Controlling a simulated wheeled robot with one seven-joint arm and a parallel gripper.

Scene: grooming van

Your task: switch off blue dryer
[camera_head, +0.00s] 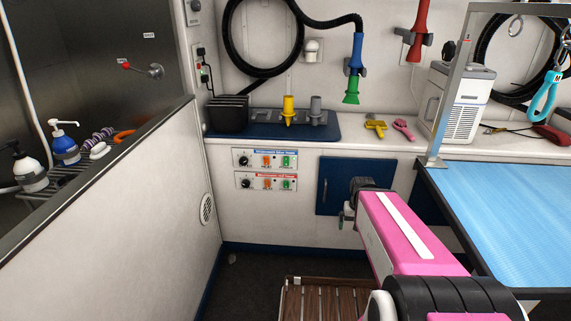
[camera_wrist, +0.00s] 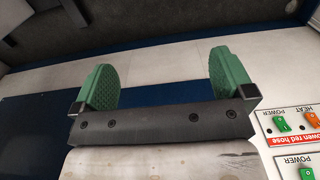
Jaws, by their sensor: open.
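A control panel with a blue label (camera_head: 265,159) is on the white cabinet front in the head view. It has a black knob, an orange heat switch (camera_head: 267,161) and a green power switch (camera_head: 286,161). The blue dryer nozzle (camera_head: 356,55) with a green tip hangs on the wall above. My gripper (camera_head: 345,217) is in front of the blue cabinet door, right of and below the panels. In the wrist view my gripper (camera_wrist: 165,80) is open and empty. A green power switch (camera_wrist: 307,173) of the lower-right panel shows there, partly cut off. Switch positions are too small to tell.
A red-labelled panel (camera_head: 265,181) sits directly below; its power switch (camera_wrist: 282,124) shows in the wrist view. The blue grooming table (camera_head: 500,215) stands at right. A white partition (camera_head: 120,220) bounds the left. A slatted wooden step (camera_head: 320,300) is on the floor.

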